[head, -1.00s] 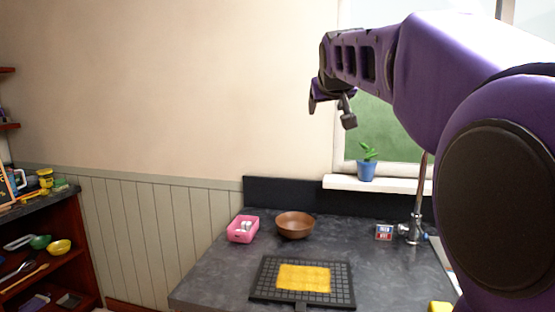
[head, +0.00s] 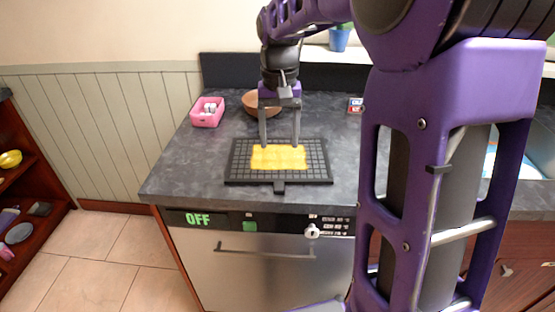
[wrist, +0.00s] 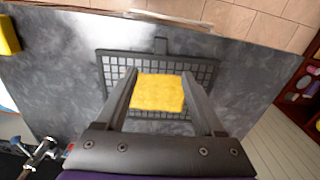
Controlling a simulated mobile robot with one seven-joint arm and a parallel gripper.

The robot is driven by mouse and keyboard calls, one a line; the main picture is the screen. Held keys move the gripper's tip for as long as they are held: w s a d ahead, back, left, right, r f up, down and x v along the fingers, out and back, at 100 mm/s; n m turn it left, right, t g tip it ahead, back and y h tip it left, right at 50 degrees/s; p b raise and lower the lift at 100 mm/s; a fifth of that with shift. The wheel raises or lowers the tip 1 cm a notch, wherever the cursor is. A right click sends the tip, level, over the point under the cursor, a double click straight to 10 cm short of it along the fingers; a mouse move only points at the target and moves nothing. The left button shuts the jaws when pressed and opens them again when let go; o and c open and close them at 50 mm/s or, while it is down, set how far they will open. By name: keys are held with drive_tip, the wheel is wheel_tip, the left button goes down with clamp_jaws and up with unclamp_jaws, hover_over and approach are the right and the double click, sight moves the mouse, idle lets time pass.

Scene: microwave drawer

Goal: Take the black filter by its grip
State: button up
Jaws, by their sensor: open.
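The black filter (head: 238,167) is a flat gridded tray lying on the dark countertop, with a yellow pad (head: 278,157) on its middle. Its short grip (head: 279,187) sticks out from the edge facing the counter front. In the wrist view the grip (wrist: 161,46) shows at the top, past the far edge of the filter (wrist: 205,72). My gripper (head: 280,146) is open and empty, pointing down over the back part of the filter. In the wrist view its two fingers flank the yellow pad. I cannot tell how high the fingertips are above it.
A pink container (head: 207,112) with small pale items and a brown bowl (head: 262,104) stand behind the filter. A small box (head: 355,105) is at the back right. Counter left of the filter is clear.

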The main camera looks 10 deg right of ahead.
sight(279, 183)
wheel_tip(279, 183, down, 13)
drive_tip(key=shift+r+b, duration=0.2)
drive_tip(key=shift+b, duration=0.65)
drive_tip(key=shift+c, duration=0.3)
clamp_jaws()
drive_tip(key=shift+w+r, duration=0.1)
idle(0.5)
